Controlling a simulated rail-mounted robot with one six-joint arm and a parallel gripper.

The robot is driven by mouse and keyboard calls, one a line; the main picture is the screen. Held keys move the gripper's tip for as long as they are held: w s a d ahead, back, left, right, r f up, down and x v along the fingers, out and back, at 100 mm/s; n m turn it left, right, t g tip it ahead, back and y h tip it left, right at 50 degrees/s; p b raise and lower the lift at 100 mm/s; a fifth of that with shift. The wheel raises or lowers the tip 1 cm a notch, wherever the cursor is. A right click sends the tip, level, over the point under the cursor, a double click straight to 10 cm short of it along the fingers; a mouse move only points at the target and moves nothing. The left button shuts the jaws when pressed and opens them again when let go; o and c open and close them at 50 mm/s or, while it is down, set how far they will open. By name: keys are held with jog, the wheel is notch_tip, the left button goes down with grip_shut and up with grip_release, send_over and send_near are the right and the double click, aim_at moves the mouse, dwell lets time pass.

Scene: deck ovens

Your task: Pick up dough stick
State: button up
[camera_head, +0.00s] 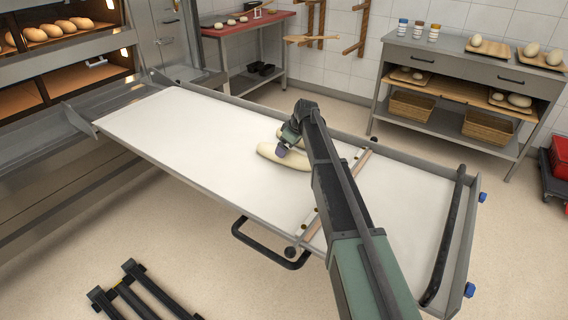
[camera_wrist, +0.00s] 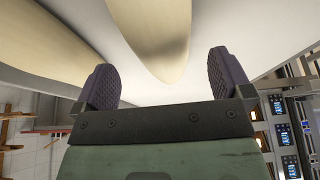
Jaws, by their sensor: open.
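Two pale dough sticks lie on the white loading board (camera_head: 170,125) in the head view. The nearer dough stick (camera_head: 270,152) shows to the left of and below my gripper (camera_head: 288,148); the farther dough stick (camera_head: 283,132) is mostly hidden by it. In the wrist view, one dough stick (camera_wrist: 155,35) points its rounded end between the two purple finger pads of my gripper (camera_wrist: 164,85). Another dough stick (camera_wrist: 45,45) lies to the left, outside the left finger. The jaws are open and empty, with the fingers apart from the middle stick.
The board has raised metal side rails and a wooden crossbar (camera_head: 340,190). Deck ovens with bread (camera_head: 55,30) stand at the left. A red-topped table (camera_head: 235,28) and a grey shelf unit (camera_head: 455,62) stand behind. The board's left part is clear.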

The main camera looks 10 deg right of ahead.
jog(key=b+x, duration=0.5)
jog(key=shift+s+f, duration=0.1)
jog(key=shift+f, duration=0.15)
jog(key=shift+r, duration=0.25)
jog(key=shift+c, duration=0.3)
jog(key=c, duration=1.1)
jog(key=shift+c, duration=0.2)
jog(key=shift+r, duration=0.1)
notch_tip(320, 180, up, 20)
jog(key=p, duration=2)
